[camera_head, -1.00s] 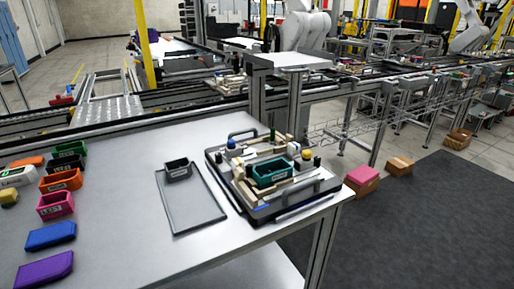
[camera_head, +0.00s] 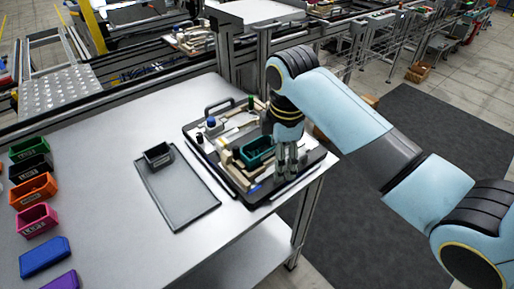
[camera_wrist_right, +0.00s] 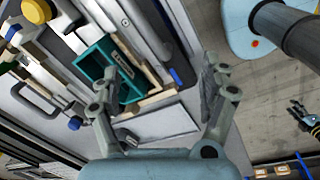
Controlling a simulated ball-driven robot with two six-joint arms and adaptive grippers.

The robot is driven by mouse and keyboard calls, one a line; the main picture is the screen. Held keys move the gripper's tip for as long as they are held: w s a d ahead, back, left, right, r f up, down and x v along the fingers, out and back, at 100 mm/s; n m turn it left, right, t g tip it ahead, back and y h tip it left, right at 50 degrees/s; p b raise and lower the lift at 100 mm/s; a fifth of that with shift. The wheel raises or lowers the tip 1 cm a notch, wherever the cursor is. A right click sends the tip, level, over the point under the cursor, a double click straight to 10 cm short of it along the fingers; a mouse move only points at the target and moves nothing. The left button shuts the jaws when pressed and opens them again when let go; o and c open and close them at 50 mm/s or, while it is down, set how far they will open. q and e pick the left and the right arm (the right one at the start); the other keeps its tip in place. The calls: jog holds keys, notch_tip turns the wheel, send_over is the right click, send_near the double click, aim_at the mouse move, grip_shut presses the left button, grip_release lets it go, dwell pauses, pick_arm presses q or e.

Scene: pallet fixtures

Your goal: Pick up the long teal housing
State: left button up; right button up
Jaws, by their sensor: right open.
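The long teal housing (camera_head: 250,157) is an open box with a label on its side. It sits among tan blocks on the pallet fixture (camera_head: 236,182) at the table's right corner. In the wrist view the teal housing (camera_wrist_right: 97,62) lies left of centre, by the left finger, which overlaps its lower end. My right gripper (camera_head: 287,168) is over the right side of the fixture, pointing down. In the wrist view its fingers (camera_wrist_right: 160,84) are wide apart with nothing held between them. A small dark gripper-like shape, perhaps my left gripper (camera_wrist_right: 301,116), shows at the right edge.
A grey tray (camera_head: 186,204) with a small dark bin (camera_head: 158,153) lies left of the fixture. Several coloured bins, including an orange one (camera_head: 33,190), line the table's left side. Blue and yellow knobs, blocks and a handle surround the housing.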

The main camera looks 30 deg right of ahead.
jog(key=w+r+n+g, duration=0.1)
jog(key=w+r+n, duration=0.5)
jog(key=w, duration=0.2)
jog(key=p, duration=0.1)
send_over(259, 151)
jog(key=s, duration=0.1)
jog(key=shift+y, duration=0.3)
notch_tip(259, 151, down, 5)
jog(key=shift+a+f, duration=0.1)
jog(key=shift+f, duration=0.05)
jog(key=f, duration=0.5)
jog(key=shift+w+a+f+p, duration=0.1)
jog(key=shift+a+f+p, duration=0.05)
jog(key=shift+a+p, duration=0.15)
pick_arm(q)
jog(key=shift+s+r, duration=0.25)
jog(key=shift+r, duration=0.6)
pick_arm(e)
jog(key=c, duration=1.3)
jog(key=shift+d, duration=0.1)
jog(key=shift+c, duration=0.2)
